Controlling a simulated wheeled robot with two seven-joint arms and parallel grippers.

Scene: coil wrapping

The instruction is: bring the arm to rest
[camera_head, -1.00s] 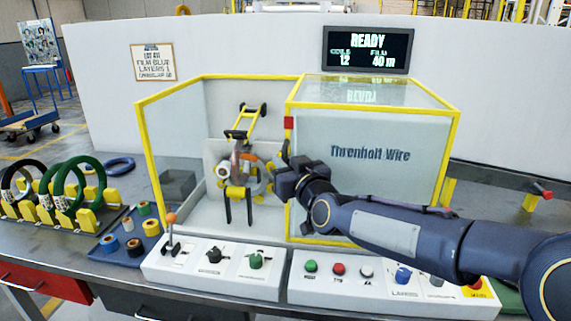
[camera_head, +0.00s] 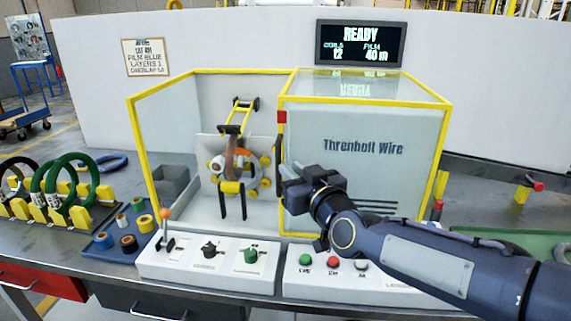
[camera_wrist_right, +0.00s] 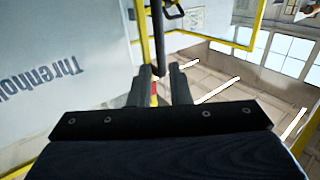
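My right gripper (camera_head: 290,172) is in front of the wrapping machine, near the left edge of its closed panel. Its arm comes in from the right, over the right control box. In the right wrist view its two fingers (camera_wrist_right: 166,88) stand a little apart with nothing seen between them. Beyond the fingertips is a dark vertical bar. The wrapping machine (camera_head: 372,185) has a yellow frame and an open bay at left. In the bay are a ring-like part (camera_head: 238,160), yellow rollers and a black and yellow arm. My left gripper is not in view.
Two control boxes, left (camera_head: 207,263) and right (camera_head: 305,284), line the table's front. A blue tray (camera_head: 103,247) of film rolls and a rack of green and black coils (camera_head: 72,187) stand at left. A screen (camera_head: 360,44) reads READY.

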